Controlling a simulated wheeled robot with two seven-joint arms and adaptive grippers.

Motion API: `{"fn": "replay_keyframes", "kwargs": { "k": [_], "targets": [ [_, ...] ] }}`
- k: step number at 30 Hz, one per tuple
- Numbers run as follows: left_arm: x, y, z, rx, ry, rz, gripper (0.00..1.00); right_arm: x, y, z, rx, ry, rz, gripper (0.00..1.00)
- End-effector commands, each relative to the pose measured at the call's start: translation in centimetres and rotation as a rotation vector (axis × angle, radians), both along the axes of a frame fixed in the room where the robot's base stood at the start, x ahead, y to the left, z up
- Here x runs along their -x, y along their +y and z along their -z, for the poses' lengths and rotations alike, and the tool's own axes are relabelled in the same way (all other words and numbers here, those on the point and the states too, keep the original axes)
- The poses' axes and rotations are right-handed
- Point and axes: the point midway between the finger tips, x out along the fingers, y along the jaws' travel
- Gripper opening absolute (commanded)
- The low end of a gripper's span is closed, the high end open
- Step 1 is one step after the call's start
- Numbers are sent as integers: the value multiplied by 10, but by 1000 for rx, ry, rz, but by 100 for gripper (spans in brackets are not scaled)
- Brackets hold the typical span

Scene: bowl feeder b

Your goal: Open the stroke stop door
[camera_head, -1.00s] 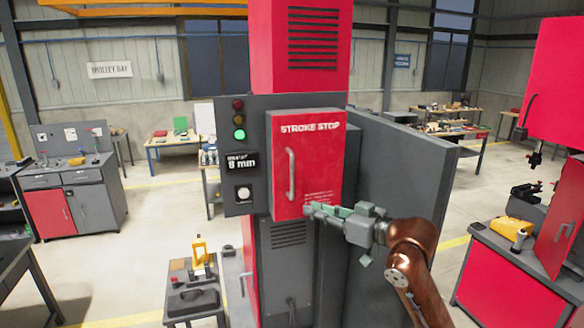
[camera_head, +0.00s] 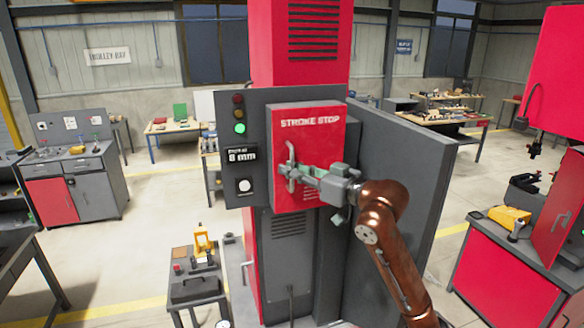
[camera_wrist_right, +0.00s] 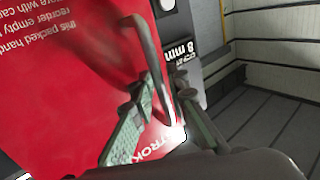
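The stroke stop door (camera_head: 322,146) is a red panel on the grey machine front, and it looks closed. Its upright metal bar handle (camera_head: 291,156) is near the door's left edge. My right gripper (camera_head: 286,177) is at the lower part of this handle, reaching in from the right. In the right wrist view, the handle (camera_wrist_right: 150,55) passes between the two green-padded fingers of the right gripper (camera_wrist_right: 165,103). The fingers are apart, and I see no clear grip on the bar. My left gripper is not in view.
A grey control panel (camera_head: 239,160) with a lit green lamp and an 8 mm display is left of the door. A large grey panel (camera_head: 405,165) stands right of the machine. A small table (camera_head: 196,293) with tools stands at lower left. Open floor lies further left.

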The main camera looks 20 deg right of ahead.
Motion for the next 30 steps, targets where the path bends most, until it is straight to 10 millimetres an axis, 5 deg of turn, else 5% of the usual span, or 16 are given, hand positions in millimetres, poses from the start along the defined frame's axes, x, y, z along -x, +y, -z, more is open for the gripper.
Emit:
{"fn": "replay_keyframes", "kwargs": {
  "k": [5, 12, 30],
  "targets": [
    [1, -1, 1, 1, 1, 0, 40, 0, 0, 0, 0, 0, 0, 15],
    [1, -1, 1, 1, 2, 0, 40, 0, 0, 0, 0, 0, 0, 0],
    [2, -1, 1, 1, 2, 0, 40, 0, -1, 0, -1, -1, 0, 0]
  ]
}}
